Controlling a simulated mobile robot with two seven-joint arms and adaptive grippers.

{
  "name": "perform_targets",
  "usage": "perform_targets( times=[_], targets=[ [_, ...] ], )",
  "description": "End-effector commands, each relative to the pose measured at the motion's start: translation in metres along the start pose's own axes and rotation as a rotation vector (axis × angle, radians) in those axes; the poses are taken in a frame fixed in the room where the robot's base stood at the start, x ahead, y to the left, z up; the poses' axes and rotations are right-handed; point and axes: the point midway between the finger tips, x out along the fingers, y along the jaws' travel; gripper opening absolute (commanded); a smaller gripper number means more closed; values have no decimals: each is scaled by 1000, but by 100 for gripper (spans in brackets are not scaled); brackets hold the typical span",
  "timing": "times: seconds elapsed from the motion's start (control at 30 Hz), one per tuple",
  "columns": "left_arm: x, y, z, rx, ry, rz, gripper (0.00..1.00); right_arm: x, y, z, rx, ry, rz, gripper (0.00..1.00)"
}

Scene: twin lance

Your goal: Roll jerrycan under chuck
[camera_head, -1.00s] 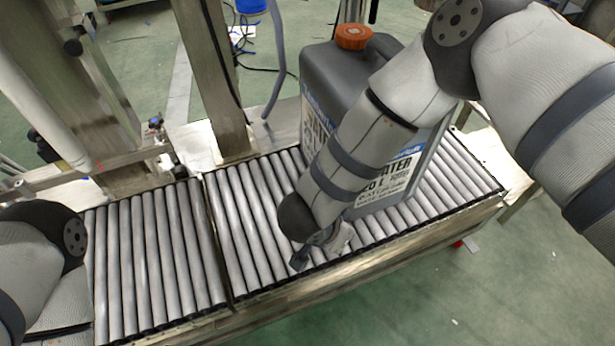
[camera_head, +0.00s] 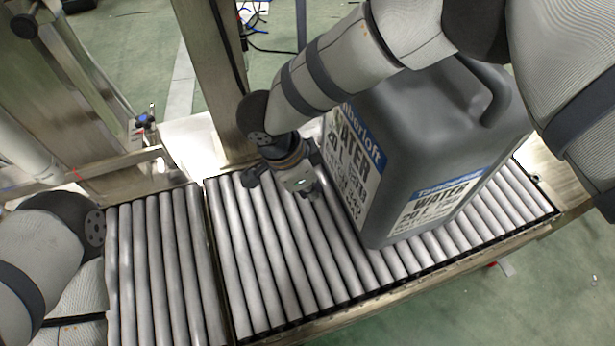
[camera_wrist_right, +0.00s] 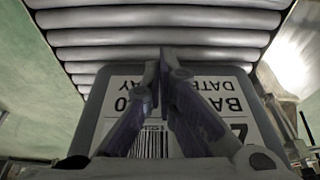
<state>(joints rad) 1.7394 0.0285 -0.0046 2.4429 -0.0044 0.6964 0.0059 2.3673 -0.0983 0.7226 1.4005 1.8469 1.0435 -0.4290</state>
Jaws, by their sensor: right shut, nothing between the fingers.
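The grey jerrycan (camera_head: 430,130) stands upright on the roller conveyor, with blue and white WATER labels on two faces. My right arm passes in front of its top left part, and its cap is hidden. My right gripper (camera_head: 312,190) is low over the rollers, just left of the jerrycan's left labelled face. In the right wrist view the gripper's fingers (camera_wrist_right: 165,62) are together and empty in front of the jerrycan's label (camera_wrist_right: 215,100). I cannot tell whether they touch it. My left arm is at the left edge, its gripper out of view. I cannot make out the chuck.
The roller conveyor (camera_head: 265,265) has bare rollers left of the jerrycan and a seam between two sections. A steel post (camera_head: 212,75) rises behind it. Another frame (camera_head: 80,90) stands at the back left. Green floor lies around.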

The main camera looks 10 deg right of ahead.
Motion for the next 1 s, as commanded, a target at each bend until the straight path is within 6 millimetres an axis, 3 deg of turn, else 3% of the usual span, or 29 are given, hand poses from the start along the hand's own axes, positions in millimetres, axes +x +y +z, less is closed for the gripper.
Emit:
perform_targets(
  times=[0.1, 0.2, 0.4, 0.87, 1.0],
  targets=[
    [7, 0, -2, 0, -8, 0, 40, 30, 1, 2, -1, -1, 3, 0],
    [8, 0, -3, 0, -10, 0, 40, 44, 0, -5, 1, 1, 0, 0],
    [7, 0, -2, 0, -8, 0, 40, 49, -1, -32, 1, 0, -2, 0],
    [6, 0, -2, 0, -7, 0, 40, 51, 0, -40, 0, 0, -1, 0],
    [0, 0, 0, 0, 1, 0, 40, 54, 0, -58, 4, 1, 0, 0]
  ],
)
